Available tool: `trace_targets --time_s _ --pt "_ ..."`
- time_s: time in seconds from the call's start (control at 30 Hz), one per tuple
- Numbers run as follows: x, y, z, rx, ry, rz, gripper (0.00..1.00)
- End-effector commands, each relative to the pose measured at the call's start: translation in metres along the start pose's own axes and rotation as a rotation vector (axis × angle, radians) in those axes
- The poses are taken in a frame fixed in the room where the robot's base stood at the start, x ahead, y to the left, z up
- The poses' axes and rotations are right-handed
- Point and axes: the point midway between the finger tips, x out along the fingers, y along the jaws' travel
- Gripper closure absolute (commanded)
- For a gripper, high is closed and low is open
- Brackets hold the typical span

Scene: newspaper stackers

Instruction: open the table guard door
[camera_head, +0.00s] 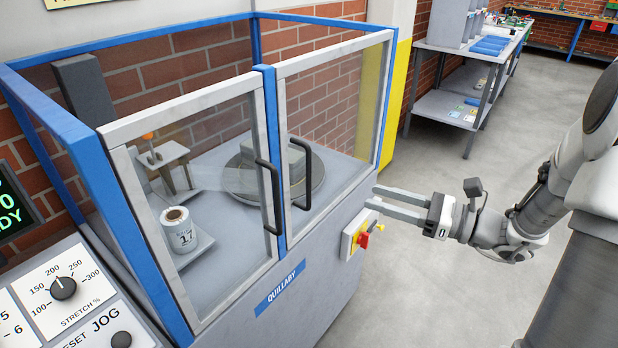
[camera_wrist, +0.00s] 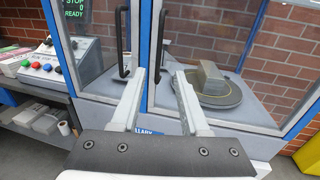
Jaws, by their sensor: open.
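The guard enclosure has two glazed doors with pale frames and black bar handles. The left door (camera_head: 180,105) and the right door (camera_head: 335,52) look shut against the blue centre post (camera_head: 271,150). The left handle (camera_head: 270,195) and the right handle (camera_head: 304,172) stand on either side of that post. They also show in the wrist view, left (camera_wrist: 121,45) and right (camera_wrist: 160,48). A round turntable (camera_head: 245,180) sits behind the right door. My gripper (camera_head: 374,197) is open and empty, right of the enclosure, with its fingers pointing toward it and apart from both handles.
A red and yellow switch (camera_head: 364,240) sticks out from the cabinet front below my gripper. A control panel (camera_head: 62,290) stands at the left. A white roll marked 17 (camera_head: 180,232) is inside behind the left door. The floor (camera_head: 430,290) on the right is clear.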

Motion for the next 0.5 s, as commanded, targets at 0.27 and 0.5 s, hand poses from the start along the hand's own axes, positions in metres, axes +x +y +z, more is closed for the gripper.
trace_targets --time_s 0.27,0.5 --pt "0.061 0.002 -0.001 -0.001 0.001 0.007 0.55" --pt "0.112 0.002 -0.002 0.0 0.002 0.007 0.55"
